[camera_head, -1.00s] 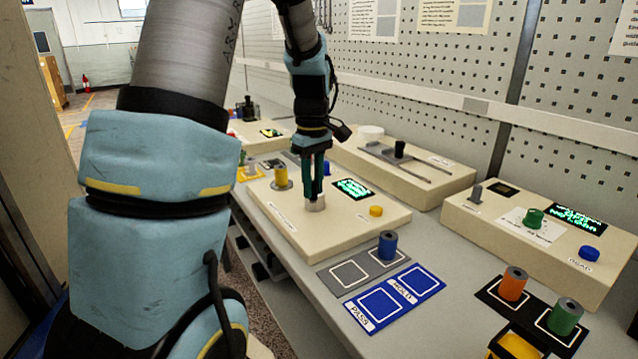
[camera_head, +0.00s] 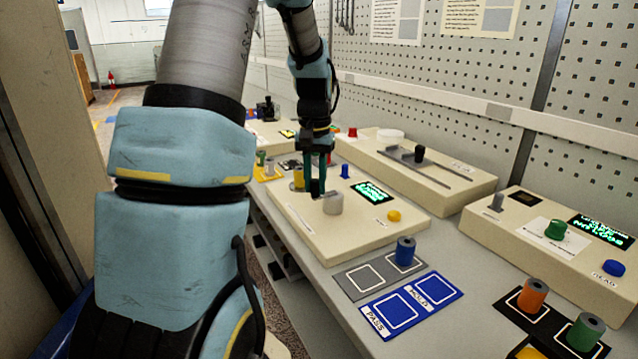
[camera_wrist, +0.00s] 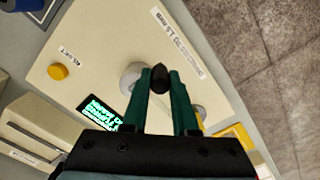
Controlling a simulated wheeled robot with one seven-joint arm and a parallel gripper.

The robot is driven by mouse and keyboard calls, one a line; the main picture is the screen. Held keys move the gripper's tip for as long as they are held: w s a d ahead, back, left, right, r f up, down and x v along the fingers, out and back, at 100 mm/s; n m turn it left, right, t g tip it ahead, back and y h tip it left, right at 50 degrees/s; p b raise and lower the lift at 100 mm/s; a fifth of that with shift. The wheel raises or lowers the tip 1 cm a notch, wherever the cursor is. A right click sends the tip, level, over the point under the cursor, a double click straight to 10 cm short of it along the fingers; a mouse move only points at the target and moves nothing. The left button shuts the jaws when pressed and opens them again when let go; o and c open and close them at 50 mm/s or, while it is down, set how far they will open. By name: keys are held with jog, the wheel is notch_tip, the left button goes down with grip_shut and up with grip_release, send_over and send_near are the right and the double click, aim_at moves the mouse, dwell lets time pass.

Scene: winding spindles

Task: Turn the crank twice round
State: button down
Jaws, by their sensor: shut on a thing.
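The crank stands on a cream winding box (camera_head: 350,233). Its pale round hub (camera_head: 333,203) is just right of and nearer than my gripper in the head view. The hub (camera_wrist: 131,76) also shows in the wrist view, left of the fingers. My gripper (camera_head: 318,186) points down with its green fingers shut on the dark crank handle (camera_wrist: 160,78). The handle's lower part is hard to make out. A yellow spool (camera_head: 298,180) stands on the box behind my gripper. A lit green display (camera_head: 372,192) and a yellow button (camera_head: 394,216) are on the box's right side.
A blue spool (camera_head: 404,251) stands on a grey mat in front of the box, beside the blue pass mat (camera_head: 411,306). Another cream box with a slider (camera_head: 418,155) lies behind. A pegboard wall bounds the bench.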

jog(key=m, duration=0.1)
jog(key=w+m, duration=0.1)
jog(key=m, duration=0.1)
jog(key=shift+w+a+r+m+p, duration=0.1)
jog(key=shift+w+a+m+p, duration=0.15)
jog(key=shift+w+m+p, duration=0.15)
jog(key=m, duration=0.1)
jog(key=w+m, duration=0.1)
jog(key=shift+m+p, duration=0.35)
jog(key=shift+m, duration=0.05)
jog(key=m, duration=0.1)
jog(key=w+m+p, duration=0.1)
jog(key=m, duration=0.1)
jog(key=shift+w+d, duration=0.2)
jog(key=shift+w+d+m+p, duration=0.15)
jog(key=shift+w+m+p, duration=0.05)
jog(key=shift+m, duration=0.4)
jog(key=shift+w+d+m+p, duration=0.15)
jog(key=shift+w+m, duration=0.05)
jog(key=shift+m, duration=0.4)
jog(key=c, duration=0.7)
grip_release()
notch_tip(320, 180, up, 11)
jog(key=shift+f+b, duration=0.15)
jog(key=shift+b, duration=1.05)
